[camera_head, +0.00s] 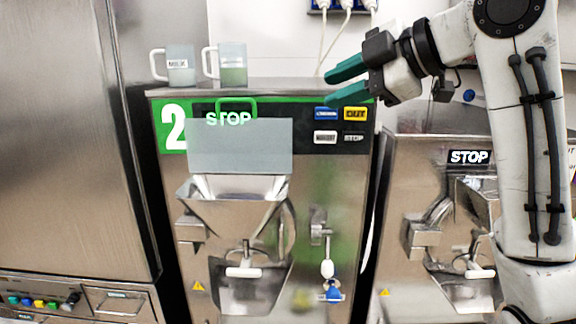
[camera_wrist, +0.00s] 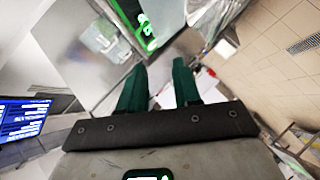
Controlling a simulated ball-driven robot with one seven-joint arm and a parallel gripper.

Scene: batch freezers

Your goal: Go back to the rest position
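My gripper (camera_head: 347,83) is at the upper right of the head view, in front of the top right of the batch freezer marked 2 (camera_head: 340,190). Its two green fingers point left and stand apart with nothing between them. In the wrist view my gripper (camera_wrist: 160,88) also shows both green fingers spread and empty. My arm comes down from the upper right corner to the lower right in the head view.
Two jugs, one labelled MILK (camera_head: 178,66) and one with greenish contents (camera_head: 231,64), stand on top of freezer 2. A second machine (camera_head: 430,180) stands at the right, partly behind my arm. A steel cabinet (camera_head: 70,140) fills the left. A screen (camera_wrist: 22,118) shows in the wrist view.

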